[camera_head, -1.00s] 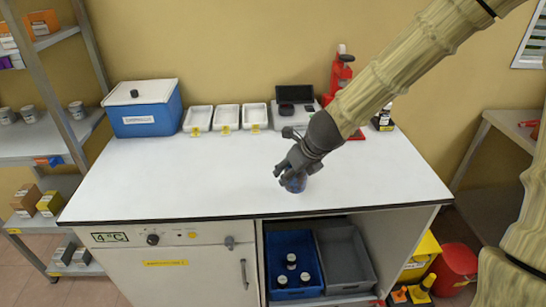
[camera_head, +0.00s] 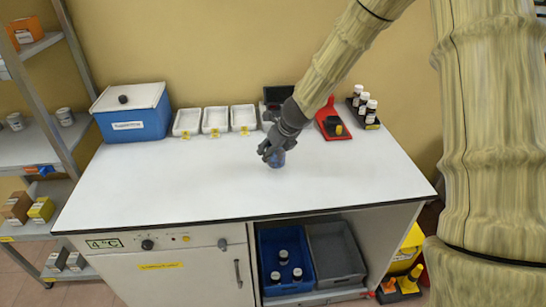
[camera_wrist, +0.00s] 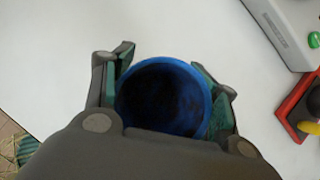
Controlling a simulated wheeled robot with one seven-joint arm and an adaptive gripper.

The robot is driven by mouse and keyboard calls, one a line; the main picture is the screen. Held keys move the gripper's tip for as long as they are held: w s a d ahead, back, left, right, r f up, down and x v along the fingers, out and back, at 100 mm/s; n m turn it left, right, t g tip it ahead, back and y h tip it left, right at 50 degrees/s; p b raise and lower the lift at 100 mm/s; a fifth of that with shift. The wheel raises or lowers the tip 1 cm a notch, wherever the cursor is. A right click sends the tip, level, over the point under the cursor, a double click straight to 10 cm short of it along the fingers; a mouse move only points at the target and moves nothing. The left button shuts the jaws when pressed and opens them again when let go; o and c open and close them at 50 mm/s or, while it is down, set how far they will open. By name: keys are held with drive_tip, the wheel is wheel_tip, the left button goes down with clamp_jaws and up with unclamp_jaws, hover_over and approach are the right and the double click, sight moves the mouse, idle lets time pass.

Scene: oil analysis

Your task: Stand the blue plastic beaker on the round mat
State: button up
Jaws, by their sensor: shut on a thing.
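My gripper (camera_head: 272,158) is over the white worktop, right of its middle. I do not see a round mat in any view.
Along the back of the worktop (camera_head: 150,190) stand a blue cool box (camera_head: 135,122), several white trays (camera_head: 215,120), a dark-topped device, a red stand (camera_head: 330,122) and a rack of dark bottles (camera_head: 368,108). The front and left of the worktop are clear.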

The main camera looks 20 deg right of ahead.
sight(273, 158)
drive_tip(key=shift+f, duration=1.75)
drive_tip(key=o, duration=1)
drive_tip(key=shift+f, duration=0.1)
drive_tip(key=shift+o, duration=0.2)
